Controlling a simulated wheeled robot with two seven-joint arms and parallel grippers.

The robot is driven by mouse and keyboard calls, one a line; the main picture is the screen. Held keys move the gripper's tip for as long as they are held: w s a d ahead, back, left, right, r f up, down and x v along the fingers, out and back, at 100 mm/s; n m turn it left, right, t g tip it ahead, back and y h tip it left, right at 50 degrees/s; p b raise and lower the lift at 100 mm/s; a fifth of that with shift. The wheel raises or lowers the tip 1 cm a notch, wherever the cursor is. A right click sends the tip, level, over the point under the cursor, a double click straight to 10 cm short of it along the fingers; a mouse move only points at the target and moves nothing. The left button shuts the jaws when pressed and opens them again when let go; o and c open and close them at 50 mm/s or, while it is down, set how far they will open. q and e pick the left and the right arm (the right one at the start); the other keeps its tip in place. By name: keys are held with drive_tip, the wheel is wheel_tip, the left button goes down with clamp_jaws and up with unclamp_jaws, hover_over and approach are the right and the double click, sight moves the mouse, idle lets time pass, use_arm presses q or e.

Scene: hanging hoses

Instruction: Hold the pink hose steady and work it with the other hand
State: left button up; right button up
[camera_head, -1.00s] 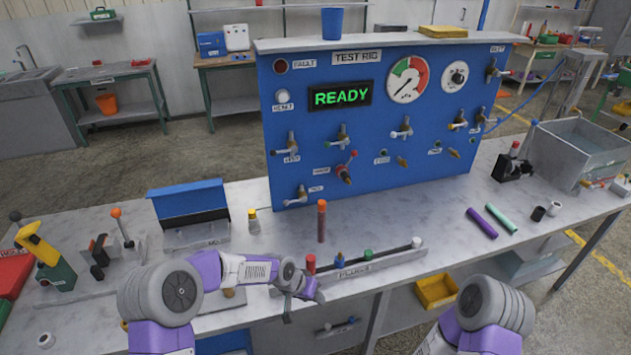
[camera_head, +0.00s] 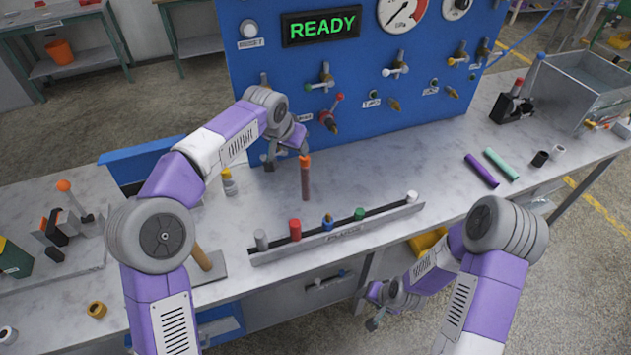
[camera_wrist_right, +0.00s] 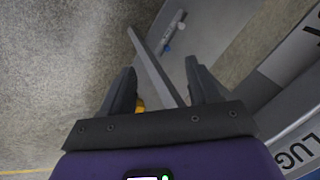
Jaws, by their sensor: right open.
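No clearly pink hose shows. A reddish-brown upright tube with an orange top (camera_head: 305,180) stands on the bench behind the plug rack. A purple tube (camera_head: 482,170) and a mint tube (camera_head: 502,164) lie on the bench at right. My left gripper (camera_head: 286,153) is over the bench in front of the blue panel, its fingers apart. One finger is close to the orange top; I cannot tell whether they touch. My right gripper (camera_head: 372,308) is low in front of the bench edge. In the right wrist view (camera_wrist_right: 162,85) its fingers are open with nothing between them.
The plug rack (camera_head: 338,236) with several coloured plugs lies along the bench front. The blue test rig (camera_head: 270,95) with projecting valves stands behind. A wooden-handled tool (camera_head: 201,258) is left of the rack. A metal tank (camera_head: 580,90) stands at far right.

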drive_tip(key=w+d+r+m+t+h, duration=0.2)
drive_tip(key=w+d+r+m+t, duration=0.25)
drive_tip(key=w+d+r, duration=0.65)
drive_tip(key=w+a+r+m+t+y, duration=0.1)
drive_tip(key=w+a+r+m+y, duration=0.2)
drive_tip(key=w+a+r, duration=1)
drive_tip(key=m+g+y, duration=0.1)
drive_tip(key=m+y, duration=0.3)
drive_tip(key=m, duration=0.2)
approach(309, 187)
drive_tip(key=d+f, duration=0.1)
drive_tip(key=d, duration=0.1)
drive_tip(key=w+a+f+m+y, duration=0.1)
drive_tip(key=w+a+f+m, duration=0.1)
drive_tip(key=a+m, duration=0.1)
drive_tip(key=w+a+f+m+y, duration=0.1)
drive_tip(key=m, duration=0.1)
drive_tip(key=shift+a+f+y, duration=0.1)
drive_tip(key=shift+a+y, duration=0.05)
drive_tip(key=shift+y, duration=0.15)
drive_tip(key=shift+w+a+f+m+t, duration=0.25)
drive_tip(key=shift+w+a+m, duration=0.15)
drive_tip(key=shift+m, duration=0.25)
drive_tip(key=shift+w+a+f+y, duration=0.1)
drive_tip(key=shift+w+a+y, duration=0.1)
drive_tip(key=shift+y, duration=0.1)
drive_tip(key=x, duration=0.6)
drive_tip(key=shift+w+a+f, duration=0.1)
drive_tip(key=shift+w+a, duration=0.1)
